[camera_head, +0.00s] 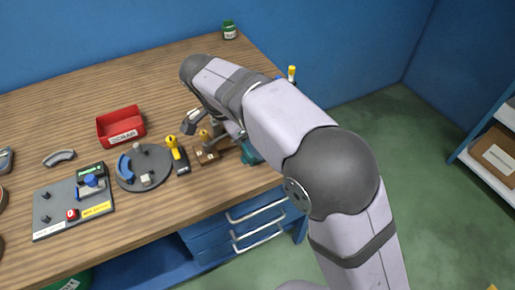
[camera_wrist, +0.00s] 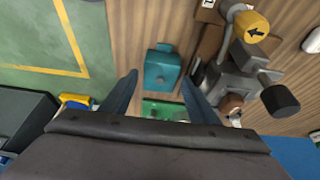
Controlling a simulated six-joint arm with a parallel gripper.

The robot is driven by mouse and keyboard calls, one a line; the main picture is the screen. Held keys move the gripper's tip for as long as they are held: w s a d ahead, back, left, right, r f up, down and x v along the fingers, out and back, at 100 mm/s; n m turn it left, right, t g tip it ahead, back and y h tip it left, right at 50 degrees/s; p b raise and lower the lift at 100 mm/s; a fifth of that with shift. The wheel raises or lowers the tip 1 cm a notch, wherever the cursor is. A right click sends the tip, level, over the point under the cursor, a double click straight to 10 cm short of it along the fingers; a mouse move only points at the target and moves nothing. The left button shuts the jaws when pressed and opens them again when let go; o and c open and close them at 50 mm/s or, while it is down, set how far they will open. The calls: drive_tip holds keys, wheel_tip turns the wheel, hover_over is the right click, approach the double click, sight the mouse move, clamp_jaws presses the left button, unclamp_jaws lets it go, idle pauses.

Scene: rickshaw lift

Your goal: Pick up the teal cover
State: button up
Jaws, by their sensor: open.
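The teal cover (camera_wrist: 161,72) is a small boxy piece with a tab at one end. In the wrist view it lies on the wooden table, near the table edge. In the head view a teal part (camera_head: 250,155), which looks like the cover, shows partly behind my arm. My gripper (camera_wrist: 158,85) is open, its two dark fingers on either side of the cover in the picture. I cannot tell how far above the cover the fingertips are. No contact with it can be made out.
A grey clamp-like fixture (camera_wrist: 240,75) with a yellow arrow knob (camera_wrist: 251,26) stands close to the right of the cover. A green part (camera_wrist: 163,110) lies just below it in the wrist view. A red bin (camera_head: 121,127) and a round grey plate (camera_head: 145,168) stand further left.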

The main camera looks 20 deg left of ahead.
drive_tip(key=shift+x, duration=1.55)
drive_tip(key=c, duration=0.9)
drive_tip(key=shift+c, duration=0.2)
drive_tip(key=shift+r, duration=0.1)
wheel_tip(320, 180, up, 10)
drive_tip(key=p, duration=0.1)
